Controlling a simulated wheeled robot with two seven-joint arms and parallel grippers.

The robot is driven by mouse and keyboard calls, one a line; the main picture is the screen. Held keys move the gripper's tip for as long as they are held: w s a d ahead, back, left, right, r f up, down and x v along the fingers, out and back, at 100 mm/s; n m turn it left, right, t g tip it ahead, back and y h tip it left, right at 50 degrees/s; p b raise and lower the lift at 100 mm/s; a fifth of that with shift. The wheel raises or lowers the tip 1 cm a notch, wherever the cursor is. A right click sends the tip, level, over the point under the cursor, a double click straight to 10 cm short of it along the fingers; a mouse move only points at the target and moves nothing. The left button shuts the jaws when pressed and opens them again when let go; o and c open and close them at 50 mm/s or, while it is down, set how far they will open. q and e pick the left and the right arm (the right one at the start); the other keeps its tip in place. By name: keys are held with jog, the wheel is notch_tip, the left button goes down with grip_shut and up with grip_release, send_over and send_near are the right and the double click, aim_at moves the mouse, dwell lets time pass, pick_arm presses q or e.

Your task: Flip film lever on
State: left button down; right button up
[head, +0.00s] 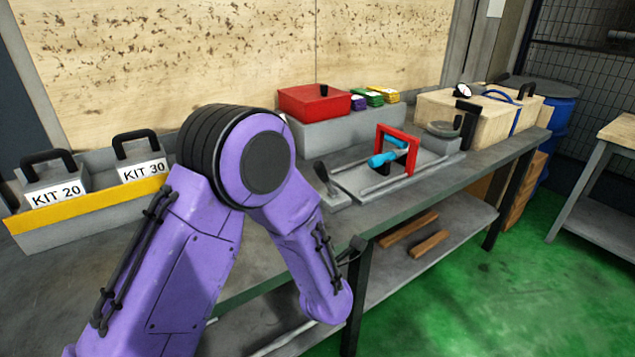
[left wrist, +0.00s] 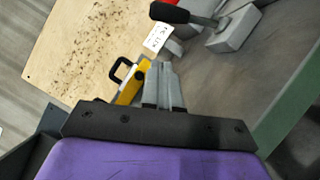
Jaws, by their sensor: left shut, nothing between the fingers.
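A lever with a black handle (head: 322,174) stands on a small grey base (head: 336,200) near the bench's front edge in the head view, just right of my purple arm. The handle looks upright and leans a little left. In the left wrist view the black handle (left wrist: 170,13) and grey base (left wrist: 236,30) are at the top. My left gripper (left wrist: 163,70) is shut and empty, with its fingertips below the handle in that picture and apart from it. The left fingers cannot be made out in the head view. My right gripper is not in view.
Right of the lever is a grey plate with a red frame (head: 412,150) and a blue handle (head: 384,158). Behind stand a red box (head: 312,102) and a wooden box (head: 428,110). A yellow-edged tray (head: 85,208) holds KIT 20 and KIT 30 boxes at left.

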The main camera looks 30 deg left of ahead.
aim_at(325, 181)
pick_arm(q)
jog(key=p+x, duration=0.1)
jog(key=x, duration=0.5)
jog(key=shift+r, duration=0.1)
jog(key=w, duration=0.1)
jog(key=w+r, duration=0.1)
jog(key=w+p, duration=0.1)
jog(key=shift+w+a+r, duration=0.1)
jog(key=shift+w+r, duration=0.15)
jog(key=shift+w, duration=0.15)
